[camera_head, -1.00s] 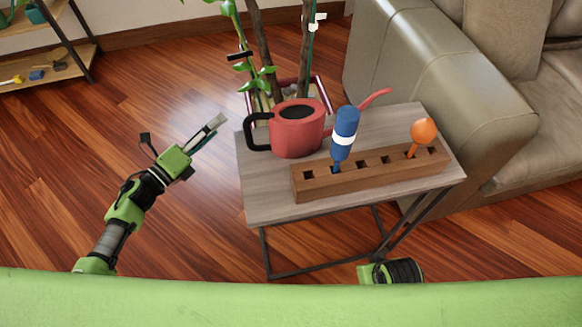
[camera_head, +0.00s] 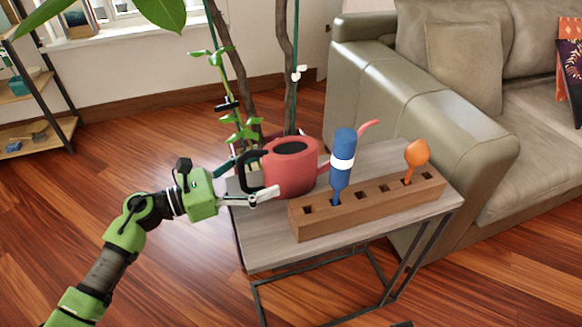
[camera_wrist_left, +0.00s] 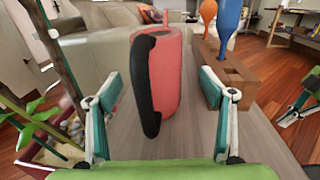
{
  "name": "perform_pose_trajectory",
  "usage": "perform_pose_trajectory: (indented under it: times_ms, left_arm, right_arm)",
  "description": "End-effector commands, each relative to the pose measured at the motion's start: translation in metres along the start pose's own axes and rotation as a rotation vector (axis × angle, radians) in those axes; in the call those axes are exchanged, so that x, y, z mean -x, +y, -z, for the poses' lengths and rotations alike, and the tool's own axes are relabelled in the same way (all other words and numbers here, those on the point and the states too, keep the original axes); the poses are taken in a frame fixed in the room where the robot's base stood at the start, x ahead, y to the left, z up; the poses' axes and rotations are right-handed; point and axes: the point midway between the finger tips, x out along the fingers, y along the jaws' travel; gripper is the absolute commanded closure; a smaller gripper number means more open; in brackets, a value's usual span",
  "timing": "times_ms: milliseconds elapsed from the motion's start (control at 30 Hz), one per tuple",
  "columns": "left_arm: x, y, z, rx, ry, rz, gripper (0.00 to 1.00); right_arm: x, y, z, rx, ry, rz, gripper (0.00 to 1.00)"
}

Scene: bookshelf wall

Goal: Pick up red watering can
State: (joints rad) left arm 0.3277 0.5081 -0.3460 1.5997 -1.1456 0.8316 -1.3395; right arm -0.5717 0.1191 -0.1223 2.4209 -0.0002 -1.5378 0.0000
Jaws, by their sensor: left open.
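The red watering can (camera_head: 292,172) stands upright on the left part of a small side table, its black handle (camera_head: 250,172) facing left and its spout pointing right behind a blue tool. My left gripper (camera_head: 257,178) is open at the handle side of the can. In the left wrist view the can (camera_wrist_left: 168,75) and its black handle (camera_wrist_left: 143,88) appear between the two spread fingers of my left gripper (camera_wrist_left: 158,118). The fingers do not appear closed on the handle.
The side table (camera_head: 300,255) also bears a wooden block (camera_head: 370,203) holding a blue tool (camera_head: 342,160) and an orange tool (camera_head: 416,155), right of the can. A potted plant (camera_head: 240,120) stands behind. A sofa (camera_head: 420,120) is at the right.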

Motion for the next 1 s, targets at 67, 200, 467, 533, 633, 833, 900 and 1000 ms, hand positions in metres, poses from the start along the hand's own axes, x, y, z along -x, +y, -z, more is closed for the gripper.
perform_pose_trajectory:
  times_ms: [67, 200, 467, 533, 633, 833, 900, 1000]
  left_arm:
    - [-0.005, 0.0, 0.0, 0.0, 0.0, -0.001, 0.25]
    - [-0.017, 0.001, -0.002, 0.0, -0.002, -0.001, 0.25]
    - [-0.053, 0.002, -0.003, 0.002, -0.002, -0.001, 0.25]
    - [-0.057, 0.002, -0.002, 0.002, -0.001, -0.002, 0.25]
    - [-0.059, 0.002, -0.001, 0.001, 0.001, -0.002, 0.25]
    - [-0.058, 0.002, -0.002, 0.001, 0.001, -0.002, 0.44]
    - [-0.058, 0.002, -0.002, 0.001, 0.001, -0.002, 0.62]
    - [-0.058, 0.002, -0.002, 0.001, 0.001, -0.002, 0.71]
  right_arm:
    - [-0.001, 0.0, 0.0, 0.0, 0.001, 0.0, 1.0]
    - [-0.002, 0.0, 0.001, 0.0, 0.002, 0.0, 1.0]
    - [-0.008, 0.0, -0.002, 0.001, -0.008, 0.0, 1.0]
    - [-0.009, 0.0, -0.002, 0.001, -0.01, 0.0, 1.0]
    - [-0.009, 0.0, -0.001, 0.001, -0.007, 0.0, 1.0]
    - [-0.009, 0.0, 0.001, 0.001, -0.002, 0.0, 1.0]
    - [-0.008, 0.0, 0.002, 0.001, 0.0, 0.0, 1.0]
    - [-0.008, 0.0, 0.002, 0.001, 0.001, 0.0, 1.0]
